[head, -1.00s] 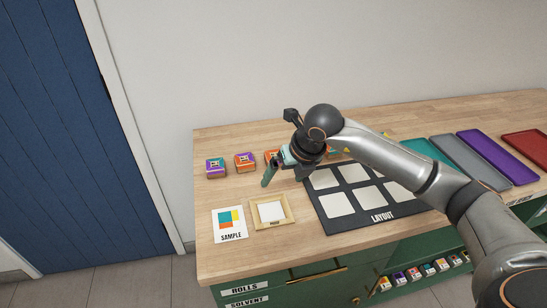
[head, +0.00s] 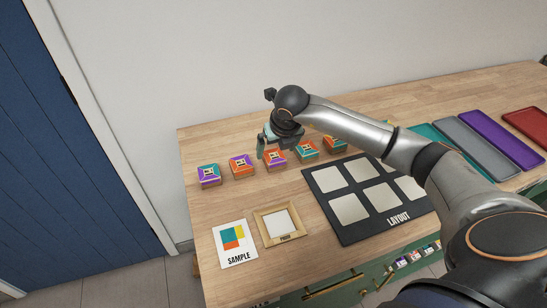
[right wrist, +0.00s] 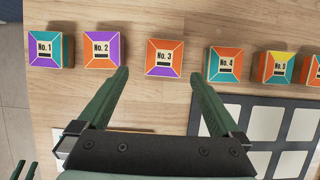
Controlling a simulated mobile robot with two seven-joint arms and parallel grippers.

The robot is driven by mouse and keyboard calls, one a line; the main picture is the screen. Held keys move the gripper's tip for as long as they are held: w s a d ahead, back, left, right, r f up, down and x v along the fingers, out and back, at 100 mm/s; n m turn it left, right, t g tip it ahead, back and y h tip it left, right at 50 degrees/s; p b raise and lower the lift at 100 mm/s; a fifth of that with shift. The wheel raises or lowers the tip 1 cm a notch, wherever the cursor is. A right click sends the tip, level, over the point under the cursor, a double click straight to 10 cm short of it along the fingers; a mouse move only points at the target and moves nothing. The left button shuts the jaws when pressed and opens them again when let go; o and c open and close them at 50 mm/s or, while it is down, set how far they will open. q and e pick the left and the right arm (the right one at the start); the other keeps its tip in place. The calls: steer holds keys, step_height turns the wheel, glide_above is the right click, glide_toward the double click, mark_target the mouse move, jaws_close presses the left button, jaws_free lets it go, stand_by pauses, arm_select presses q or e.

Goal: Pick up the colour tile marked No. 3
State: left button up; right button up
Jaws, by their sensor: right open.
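The colour tile marked No. 3 (right wrist: 164,58) is an orange and purple block with a pale label, third from the left in a row on the wooden bench. It also shows in the head view (head: 275,158), just in front of my right gripper (head: 274,143). In the right wrist view my right gripper (right wrist: 158,83) is open and empty. Its two green fingers point toward tile No. 3, which lies between their lines, just beyond the tips. I cannot tell the height of the fingertips above the bench.
Tile No. 2 (right wrist: 102,50) and tile No. 4 (right wrist: 224,65) stand close on either side. A black layout board (head: 338,230) with pale squares, a sample card (head: 236,244) and a wooden frame (head: 261,228) lie nearer. Coloured trays (head: 502,140) lie right. A wall stands behind.

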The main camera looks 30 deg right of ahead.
mark_target(275, 156)
steer(key=shift+d+p+x, duration=0.15)
steer(key=shift+p+x, duration=0.05)
steer(key=shift+x, duration=1.45)
steer(key=shift+d+p+x, duration=0.15)
steer(key=shift+p+x, duration=0.05)
steer(key=shift+x, duration=1.45)
steer(key=shift+r, duration=0.1)
steer(key=shift+c, duration=0.4)
steer(key=c, duration=1.3)
steer(key=shift+r, duration=0.1)
